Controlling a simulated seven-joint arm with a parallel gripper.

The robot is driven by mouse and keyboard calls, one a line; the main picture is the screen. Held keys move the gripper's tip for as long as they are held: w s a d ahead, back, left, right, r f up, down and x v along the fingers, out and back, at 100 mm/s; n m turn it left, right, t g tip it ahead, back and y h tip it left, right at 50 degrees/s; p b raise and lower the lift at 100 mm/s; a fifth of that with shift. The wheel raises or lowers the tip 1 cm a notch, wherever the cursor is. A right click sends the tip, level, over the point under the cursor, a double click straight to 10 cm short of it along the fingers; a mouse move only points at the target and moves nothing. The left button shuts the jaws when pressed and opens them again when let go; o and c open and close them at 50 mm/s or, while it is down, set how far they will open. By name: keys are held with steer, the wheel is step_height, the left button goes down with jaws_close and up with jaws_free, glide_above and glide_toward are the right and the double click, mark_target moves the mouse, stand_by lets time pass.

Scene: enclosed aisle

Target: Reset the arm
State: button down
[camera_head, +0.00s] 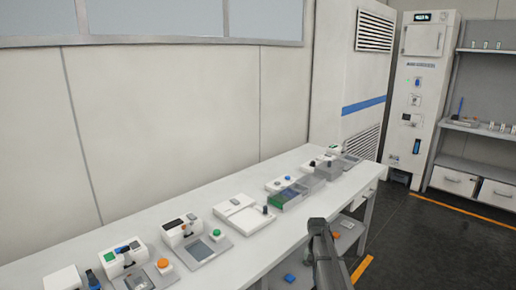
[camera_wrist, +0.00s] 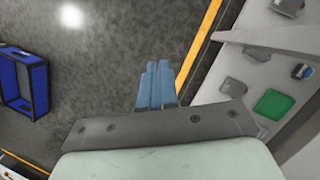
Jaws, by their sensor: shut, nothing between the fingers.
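My gripper shows in the wrist view (camera_wrist: 158,70), with its two blue-grey fingers closed together and nothing between them. It hangs over the dark floor, beside an orange floor line and to the left of the shelving. In the head view my dark arm (camera_head: 323,250) reaches up from the bottom edge in front of the white bench (camera_head: 245,252). The fingertips cannot be made out clearly there.
Several small devices stand along the bench, including a white flat device (camera_head: 243,214) and a clear-and-green box (camera_head: 287,198). A blue crate (camera_wrist: 24,82) sits on the floor. A tall white cabinet (camera_head: 418,100) and grey shelves (camera_head: 480,130) stand at the back right.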

steer(key=s+a+f+n+g, duration=0.2)
steer(key=s+a+f, duration=0.1)
steer(key=s+f, duration=1.95)
steer(key=s+a+f, duration=0.1)
steer(key=s+f, duration=0.3)
steer(key=s, duration=0.9)
steer(key=s+a+f+n+g, duration=0.1)
steer(key=s+f, duration=0.2)
steer(key=s, duration=1)
steer(key=shift+s+f, duration=0.35)
steer(key=shift+f, duration=0.05)
